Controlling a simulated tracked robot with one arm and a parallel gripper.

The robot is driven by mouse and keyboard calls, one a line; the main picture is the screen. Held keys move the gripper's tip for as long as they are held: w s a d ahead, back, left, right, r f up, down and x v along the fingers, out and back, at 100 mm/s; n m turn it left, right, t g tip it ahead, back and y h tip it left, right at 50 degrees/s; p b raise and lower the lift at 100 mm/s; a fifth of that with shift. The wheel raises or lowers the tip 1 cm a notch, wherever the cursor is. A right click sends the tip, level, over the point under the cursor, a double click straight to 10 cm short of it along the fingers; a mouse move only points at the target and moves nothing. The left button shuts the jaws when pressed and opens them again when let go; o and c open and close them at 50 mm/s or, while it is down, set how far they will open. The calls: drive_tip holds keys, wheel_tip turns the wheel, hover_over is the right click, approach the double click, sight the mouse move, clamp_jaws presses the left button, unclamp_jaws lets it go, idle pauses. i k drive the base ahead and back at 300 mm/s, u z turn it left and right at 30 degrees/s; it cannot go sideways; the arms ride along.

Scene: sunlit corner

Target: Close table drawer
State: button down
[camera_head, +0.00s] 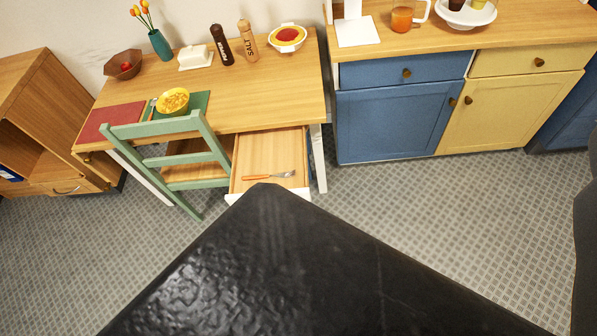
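The wooden table (265,94) stands at the left of the centre, against the wall. Its drawer (262,155) is pulled open toward me, below the table's right front edge. A fork with an orange handle (268,176) lies inside the drawer. The drawer's front panel is mostly hidden; only a white edge shows. A large black shape covers the bottom middle of the view and overlaps the drawer's near end. My gripper's fingers cannot be made out.
A green chair (166,130) stands close to the drawer's left side. Blue (395,122) and yellow (500,112) cabinets line the right wall. A wooden cabinet (45,95) stands at the far left. Patterned floor (440,215) is free on the right.

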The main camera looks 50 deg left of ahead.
sight(271, 151)
drive_tip(key=u, duration=0.1)
drive_tip(key=k, duration=0.45)
drive_tip(key=u, duration=1.05)
drive_tip(key=i, duration=0.55)
drive_tip(key=u, duration=0.05)
